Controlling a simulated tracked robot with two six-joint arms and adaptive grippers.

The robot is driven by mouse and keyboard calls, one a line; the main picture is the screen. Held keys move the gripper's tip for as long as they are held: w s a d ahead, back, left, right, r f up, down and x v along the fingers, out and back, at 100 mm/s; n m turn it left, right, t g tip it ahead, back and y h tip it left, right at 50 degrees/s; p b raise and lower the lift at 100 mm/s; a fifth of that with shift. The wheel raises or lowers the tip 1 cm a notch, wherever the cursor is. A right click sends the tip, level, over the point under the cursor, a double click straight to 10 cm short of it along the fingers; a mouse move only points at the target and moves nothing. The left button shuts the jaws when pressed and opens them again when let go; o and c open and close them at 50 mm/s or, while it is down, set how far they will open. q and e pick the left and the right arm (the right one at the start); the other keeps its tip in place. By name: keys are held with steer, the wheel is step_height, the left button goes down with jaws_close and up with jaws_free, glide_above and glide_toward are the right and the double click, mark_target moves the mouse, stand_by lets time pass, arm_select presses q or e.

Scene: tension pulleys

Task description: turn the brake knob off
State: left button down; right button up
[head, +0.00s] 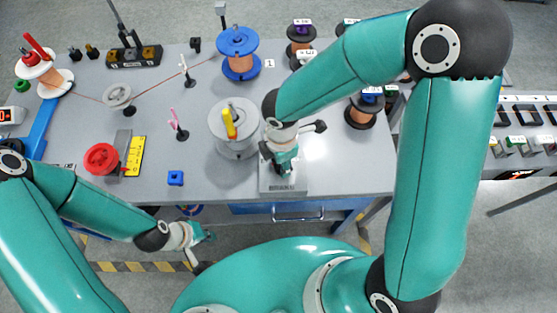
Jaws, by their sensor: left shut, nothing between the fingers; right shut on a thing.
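My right gripper (284,168) points down over a grey block with a label (283,187) at the table's front edge, right of the grey spool. It is shut on a small part on that block, which looks like the brake knob. The fingers and wrist hide most of the part, so its turned position cannot be made out. My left gripper (207,236) is shut and empty, low in front of the table's front edge and apart from everything on it.
A grey spool with a yellow handle (229,125) stands close left of my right gripper. A blue block (176,178) lies near the front edge. A blue-flanged copper spool (239,60) stands behind.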

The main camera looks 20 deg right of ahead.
steer(key=shift+w+r, duration=0.1)
steer(key=shift+w, duration=0.15)
steer(key=o, duration=1.1)
steer(key=shift+s, duration=0.1)
step_height(320, 180, up, 12)
steer(key=shift+f, duration=0.1)
